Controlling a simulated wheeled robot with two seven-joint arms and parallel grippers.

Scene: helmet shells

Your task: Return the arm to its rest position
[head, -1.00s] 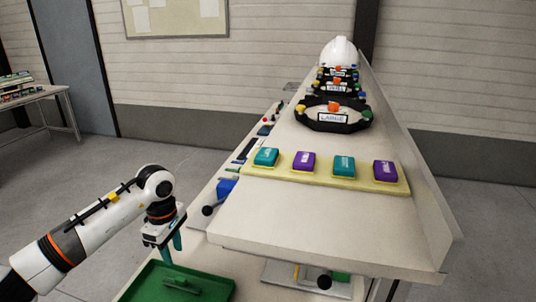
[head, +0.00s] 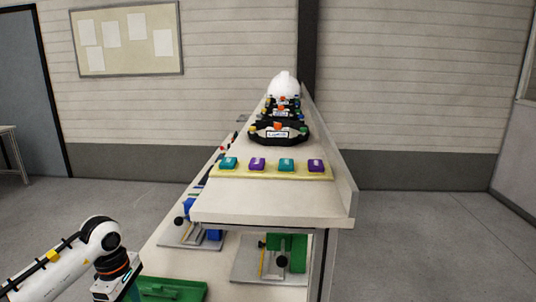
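My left arm comes in at the lower left of the head view. Its white forearm and wrist show, with an orange ring above the gripper mount. The fingers of the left gripper are cut off by the bottom edge of the picture, so their opening is hidden. The wrist is just left of a green tray (head: 172,289) on the lower bench. My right arm and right gripper are not in view.
A raised shelf (head: 265,205) bears teal and purple blocks on a yellow strip (head: 272,174), black rings (head: 279,139) and a white helmet shell (head: 284,86). Fixtures (head: 285,255) stand on the lower bench (head: 222,270). Open floor (head: 430,235) lies to the right.

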